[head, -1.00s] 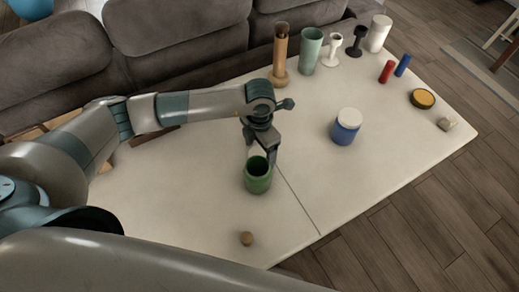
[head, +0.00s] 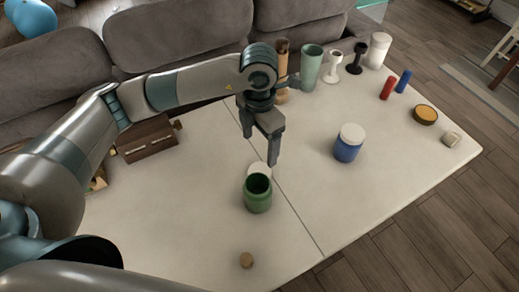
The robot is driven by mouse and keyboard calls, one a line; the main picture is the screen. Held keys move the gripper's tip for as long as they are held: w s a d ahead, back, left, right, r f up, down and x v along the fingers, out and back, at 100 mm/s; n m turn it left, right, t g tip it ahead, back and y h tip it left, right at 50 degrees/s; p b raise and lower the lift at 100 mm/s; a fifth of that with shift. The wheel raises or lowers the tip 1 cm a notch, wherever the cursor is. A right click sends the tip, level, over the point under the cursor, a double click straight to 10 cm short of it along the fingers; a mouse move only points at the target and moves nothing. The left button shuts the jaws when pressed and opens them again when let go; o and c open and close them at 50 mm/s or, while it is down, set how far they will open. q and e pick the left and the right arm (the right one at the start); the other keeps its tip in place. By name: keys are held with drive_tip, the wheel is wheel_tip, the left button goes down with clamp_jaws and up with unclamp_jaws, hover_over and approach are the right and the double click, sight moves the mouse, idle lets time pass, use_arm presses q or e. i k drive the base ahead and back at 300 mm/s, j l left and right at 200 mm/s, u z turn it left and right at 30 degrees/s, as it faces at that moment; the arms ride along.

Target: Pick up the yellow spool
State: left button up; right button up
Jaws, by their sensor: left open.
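I cannot make out a clear yellow spool in the head view. A dark round tin with a yellow-orange top (head: 425,114) lies near the right end of the table. A white spool-shaped piece (head: 333,64) and a black one (head: 355,58) stand at the back. My left gripper (head: 260,146) is open and empty, pointing down above the table. It hangs just behind a green open jar (head: 258,195). A white round lid or disc (head: 259,169) shows partly behind the jar's rim. My right gripper is not in view.
A blue jar with a white lid (head: 348,145) stands right of centre. A pale green cup (head: 311,68), a white cylinder (head: 378,50), and red (head: 388,88) and blue (head: 403,81) cylinders stand farther back.

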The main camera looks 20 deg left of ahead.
sight(245, 258)
drive_tip(key=k+l, duration=0.2)
drive_tip(key=k, duration=0.3)
drive_tip(key=k+l, duration=0.2)
drive_tip(key=k, duration=0.25)
drive_tip(key=k+l, duration=0.2)
drive_tip(key=k, duration=0.3)
